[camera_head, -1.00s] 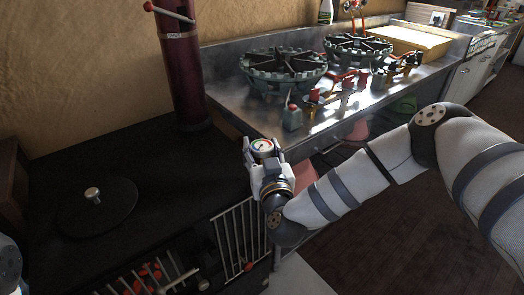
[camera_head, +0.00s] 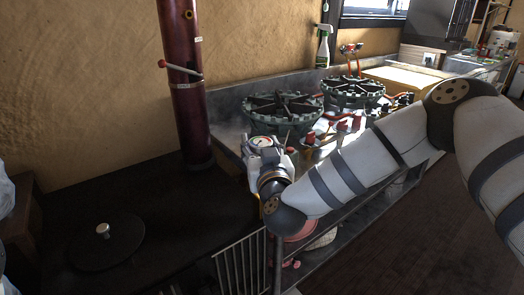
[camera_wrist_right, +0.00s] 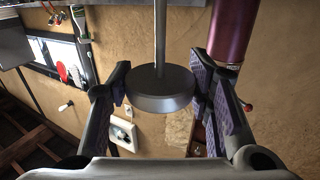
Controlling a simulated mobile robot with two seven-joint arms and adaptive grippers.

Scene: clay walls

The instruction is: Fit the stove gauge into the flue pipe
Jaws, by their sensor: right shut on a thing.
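The stove gauge (camera_head: 262,142) is a round dial with a white face and a thin stem. My right gripper (camera_head: 264,150) is shut on it. In the right wrist view the gauge's dark grey back (camera_wrist_right: 160,90) and long stem sit between the padded fingers (camera_wrist_right: 160,95). The flue pipe (camera_head: 187,105) is a dark red upright tube, left of the gripper and apart from the gauge. A small brassy ring (camera_head: 189,15) shows high on it, above a red-knobbed lever (camera_head: 180,69). The pipe also shows in the wrist view (camera_wrist_right: 231,30).
The black stove top (camera_head: 160,200) with a round lid (camera_head: 105,243) spreads in front of the pipe. A steel counter with green burners (camera_head: 283,110) stands to the right of the pipe. A spray bottle (camera_head: 323,45) stands behind it. Air left of the pipe is clear.

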